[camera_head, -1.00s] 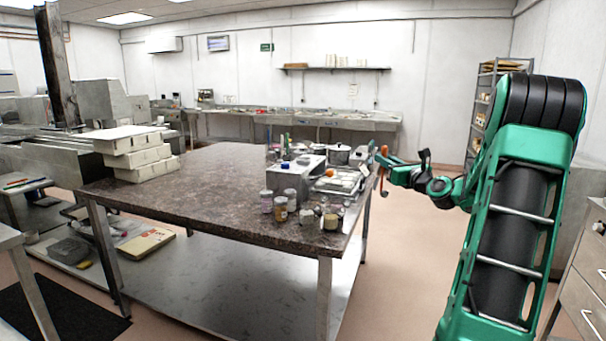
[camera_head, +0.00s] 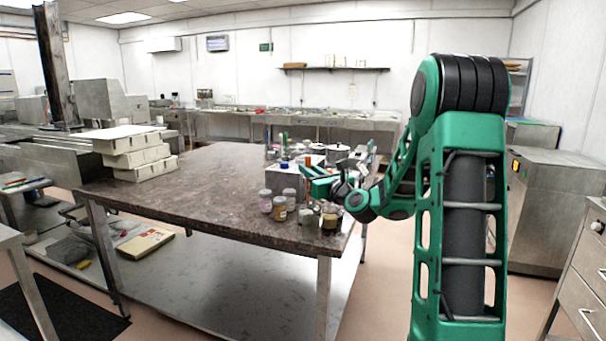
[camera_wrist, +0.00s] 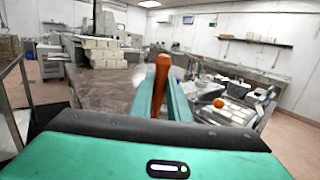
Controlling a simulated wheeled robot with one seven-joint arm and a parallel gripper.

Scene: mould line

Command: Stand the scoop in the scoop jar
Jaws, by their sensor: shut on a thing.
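My gripper (camera_head: 310,178) is over the right part of the stone-topped table, among small jars and tins. It is shut on the scoop, whose orange-brown handle (camera_wrist: 161,75) stands up between the two green fingers in the wrist view. A bit of the orange handle (camera_head: 308,161) also shows above the gripper in the head view. The scoop's lower end is hidden behind the gripper. I cannot tell which container is the scoop jar.
The table (camera_head: 200,195) has free room at its middle and left. Stacked pale blocks (camera_head: 140,160) stand at its far left. A grey metal box (camera_head: 284,178) stands behind the jars. An orange ball (camera_wrist: 219,103) lies right of the fingers in the wrist view.

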